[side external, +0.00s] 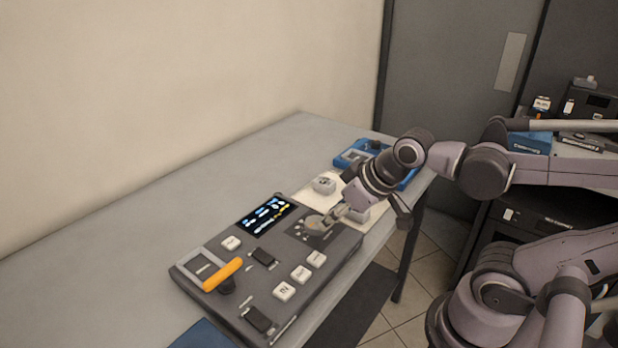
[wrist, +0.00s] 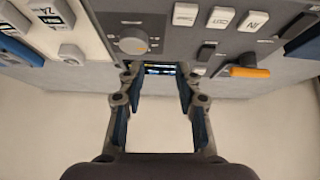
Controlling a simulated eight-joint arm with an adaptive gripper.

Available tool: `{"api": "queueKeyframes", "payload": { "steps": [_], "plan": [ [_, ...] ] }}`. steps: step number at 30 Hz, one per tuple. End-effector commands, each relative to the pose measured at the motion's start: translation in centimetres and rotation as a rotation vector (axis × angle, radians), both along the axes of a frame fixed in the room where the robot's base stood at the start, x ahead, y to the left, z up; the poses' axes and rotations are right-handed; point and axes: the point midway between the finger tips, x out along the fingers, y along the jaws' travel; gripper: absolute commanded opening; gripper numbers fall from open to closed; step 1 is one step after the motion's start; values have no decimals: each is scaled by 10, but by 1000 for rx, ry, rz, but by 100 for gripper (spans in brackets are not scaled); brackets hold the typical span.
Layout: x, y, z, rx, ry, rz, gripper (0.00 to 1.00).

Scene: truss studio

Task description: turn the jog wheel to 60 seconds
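The grey console (side external: 200,258) lies on the table with a dark display (side external: 265,214) showing coloured text too small to read. The round grey jog wheel (side external: 315,224) is at the console's right end, partly hidden by my gripper (side external: 338,213). The display (wrist: 160,68) shows beyond the fingertips. The wheel lies outside the finger gap, just past the left fingertip.
An orange-handled lever (side external: 222,275) rises from the console's left part. White buttons (side external: 300,273) and dark switches are along the console. A white panel (side external: 322,196) and a blue box (side external: 352,157) lie behind it on the right. The table's left side (side external: 100,262) is clear.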

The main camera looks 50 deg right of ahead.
Motion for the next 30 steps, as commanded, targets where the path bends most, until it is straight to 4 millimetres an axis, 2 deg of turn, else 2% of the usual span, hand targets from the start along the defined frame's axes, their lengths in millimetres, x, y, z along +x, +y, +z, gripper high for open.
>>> {"api": "queueKeyframes", "payload": {
  "steps": [1, 2, 3, 12, 21, 25, 30],
  "plan": [
    [3, -2, 3, -23, 17, 29, 58],
    [5, -3, 5, -42, 33, 55, 66],
    [8, -4, 7, -72, 57, 99, 71],
    [40, -23, 25, -310, 301, 594, 71],
    [70, -42, 28, -398, 477, 1111, 71],
    [76, -47, 28, -402, 504, 1240, 71],
    [78, -49, 24, -402, 514, 1298, 71]
  ]
}}
